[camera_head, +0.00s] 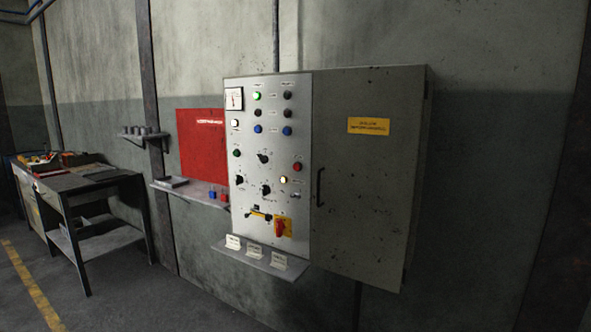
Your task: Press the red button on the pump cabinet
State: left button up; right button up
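The pump cabinet (366,170) is a grey wall-mounted box with a closed, handled door on its right half. Its pale control panel (270,190) on the left half carries several buttons, lamps and knobs. A red button (297,167) sits at the panel's right side, a little above a lit white lamp (283,180). A red rotary switch (280,228) on a yellow plate is near the bottom. Neither of my grippers shows in the head view.
A small shelf (262,262) with several white tags juts out under the panel. A red board (202,145) hangs left of the cabinet, above another shelf (190,193). A workbench (90,185) stands at the far left. The floor between bench and cabinet looks clear.

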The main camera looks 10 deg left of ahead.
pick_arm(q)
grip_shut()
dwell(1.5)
